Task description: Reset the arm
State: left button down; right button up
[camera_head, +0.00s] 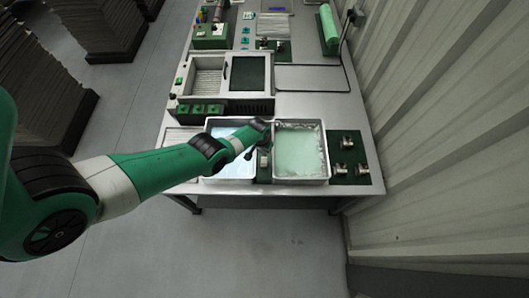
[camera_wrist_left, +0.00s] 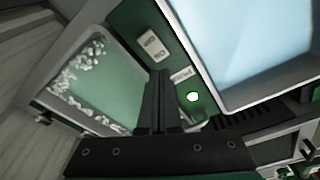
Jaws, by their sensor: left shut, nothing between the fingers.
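My left arm (camera_head: 150,172) reaches in from the left in the head view. Its left gripper (camera_head: 264,150) is over the strip between the two trays near the front of the bench. In the left wrist view the fingers of the left gripper (camera_wrist_left: 158,82) are together with nothing between them, above a green panel with white labels and a lit round button (camera_wrist_left: 193,97). The fingers hide part of that panel. My right gripper is not in either view.
A tray of pale green foamy liquid (camera_head: 328,160) and a tray of pale blue liquid (camera_head: 213,181) stand at the bench front. A boxy machine (camera_head: 223,104) is behind them. Metal fittings (camera_head: 347,143) sit at right. Corrugated wall (camera_head: 440,120) borders the right side.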

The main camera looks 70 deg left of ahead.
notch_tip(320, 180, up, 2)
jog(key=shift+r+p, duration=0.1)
jog(key=shift+p, duration=0.6)
